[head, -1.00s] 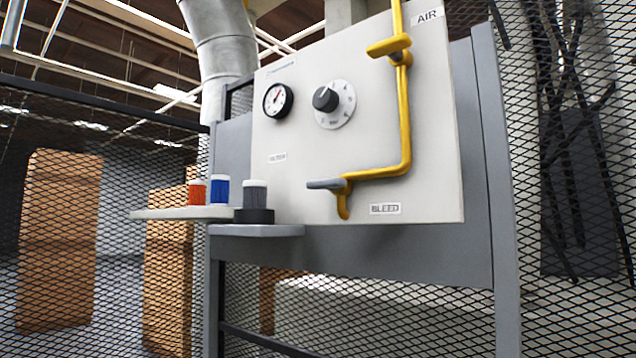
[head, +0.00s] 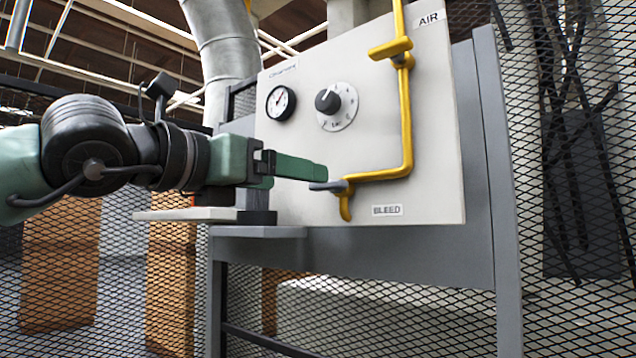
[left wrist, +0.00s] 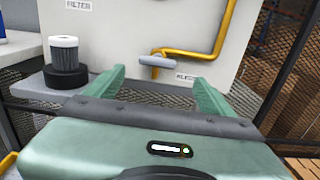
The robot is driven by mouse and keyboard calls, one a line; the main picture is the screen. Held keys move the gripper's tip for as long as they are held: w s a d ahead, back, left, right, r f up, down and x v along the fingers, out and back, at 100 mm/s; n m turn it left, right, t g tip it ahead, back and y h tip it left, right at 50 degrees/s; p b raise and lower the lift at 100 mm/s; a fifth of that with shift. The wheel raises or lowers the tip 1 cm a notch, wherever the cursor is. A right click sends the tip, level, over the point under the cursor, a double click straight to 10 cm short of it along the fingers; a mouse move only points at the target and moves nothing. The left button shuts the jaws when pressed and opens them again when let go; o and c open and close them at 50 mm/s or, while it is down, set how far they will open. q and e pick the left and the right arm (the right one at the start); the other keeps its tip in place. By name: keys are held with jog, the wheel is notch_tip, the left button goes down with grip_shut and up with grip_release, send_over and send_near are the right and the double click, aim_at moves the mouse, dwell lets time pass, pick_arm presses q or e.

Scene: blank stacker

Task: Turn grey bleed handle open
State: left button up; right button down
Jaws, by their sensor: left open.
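The grey bleed handle (head: 328,186) is a short lever at the lower end of the yellow pipe (head: 406,130). It lies roughly level and points left, above and left of the BLEED label (head: 386,210). My left gripper (head: 318,172) comes in from the left, its green fingertips close to the handle's left end. In the left wrist view the open, empty fingers (left wrist: 160,86) are spread apart, and the handle (left wrist: 157,61) shows beyond them, between their tips. I cannot see any contact. My right gripper is out of view.
The white panel (head: 300,140) carries a gauge (head: 281,103), a knob (head: 327,101) and an upper yellow handle (head: 389,47). A grey-and-white canister in a black ring (left wrist: 66,75) stands on the shelf (head: 258,232) at left. Wire mesh surrounds the stand.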

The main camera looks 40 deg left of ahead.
aim_at(328, 185)
pick_arm(q)
jog(key=w+p, duration=0.2)
jog(key=w, duration=0.6)
jog(key=shift+d, duration=0.15)
jog(key=shift+c, duration=0.3)
jog(key=c, duration=1.3)
jog(key=shift+f, duration=0.1)
